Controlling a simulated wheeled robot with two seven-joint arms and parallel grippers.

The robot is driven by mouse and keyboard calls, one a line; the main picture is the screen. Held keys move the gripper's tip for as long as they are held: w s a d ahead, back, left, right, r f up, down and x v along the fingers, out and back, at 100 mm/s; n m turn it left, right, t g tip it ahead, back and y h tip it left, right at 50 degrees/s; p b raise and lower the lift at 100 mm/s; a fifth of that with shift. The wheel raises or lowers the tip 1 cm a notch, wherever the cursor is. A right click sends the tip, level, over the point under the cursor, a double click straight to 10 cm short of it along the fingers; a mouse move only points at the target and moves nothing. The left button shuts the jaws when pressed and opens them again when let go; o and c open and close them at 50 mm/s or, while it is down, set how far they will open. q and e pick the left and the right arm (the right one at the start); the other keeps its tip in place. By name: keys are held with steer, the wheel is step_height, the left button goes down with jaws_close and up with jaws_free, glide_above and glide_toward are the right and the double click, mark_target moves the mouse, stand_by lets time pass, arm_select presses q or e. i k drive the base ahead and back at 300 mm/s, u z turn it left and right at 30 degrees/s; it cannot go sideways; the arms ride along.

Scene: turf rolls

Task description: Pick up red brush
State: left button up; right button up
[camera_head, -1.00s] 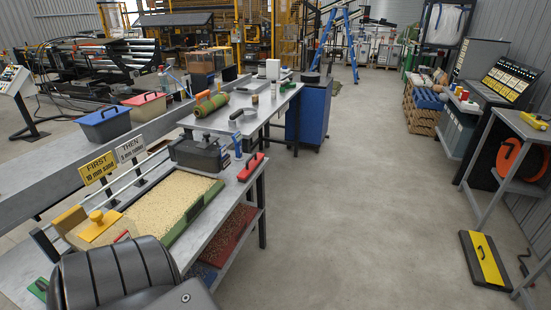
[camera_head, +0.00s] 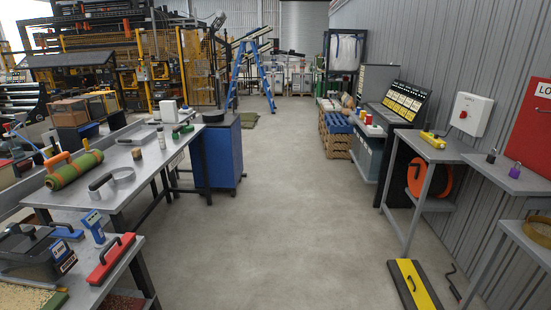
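A red brush (camera_head: 110,259), a long red block with a dark handle on top, lies near the right edge of the near grey workbench (camera_head: 97,293) at the lower left. Its bristles cannot be made out. It lies apart from the dark box-shaped machine (camera_head: 35,252) and the blue handheld tool (camera_head: 93,226) near it. Neither of my grippers is in view.
A second bench (camera_head: 140,178) behind carries a green roll (camera_head: 74,170) and a grey ring-shaped tool. A blue cabinet (camera_head: 222,155) stands beyond it. The middle floor (camera_head: 270,230) is clear. A yellow-black plate (camera_head: 414,286) lies on the floor at right, by grey shelving.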

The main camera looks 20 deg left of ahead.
mark_target(108, 263)
steer(key=u, duration=0.3)
steer(key=i, duration=2.3)
steer(key=u, duration=1.1)
steer(key=i, duration=1.25)
steer(key=u, duration=1.75)
steer(key=i, duration=0.7)
steer(key=u, duration=0.45)
